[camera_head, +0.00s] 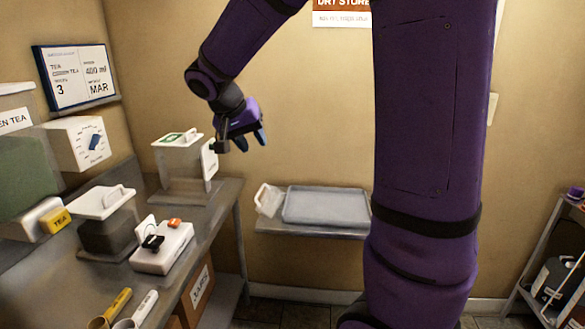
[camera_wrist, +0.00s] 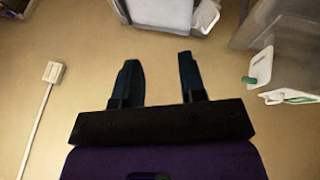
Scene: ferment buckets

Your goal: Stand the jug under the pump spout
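A small white, translucent jug with a handle (camera_head: 268,199) stands on the wall shelf, at the left end of a grey tray. It seems to be the white shape (camera_wrist: 206,17) at the top of the wrist view, beside the tray. My gripper (camera_head: 251,141) is in the air above and left of the jug, clear of it. In the wrist view my gripper (camera_wrist: 158,62) has its two dark fingers apart, with nothing between them. A white unit (camera_head: 163,250) with a black fitting and an orange part sits on the left bench. I cannot make out clearly which part is the pump spout.
The grey tray (camera_head: 325,205) fills most of the wall shelf. A clear bucket (camera_head: 182,165) with a white lid stands at the bench's far end. More lidded tubs (camera_head: 103,203) and scoops (camera_head: 140,308) crowd the bench. My arm hides the middle right.

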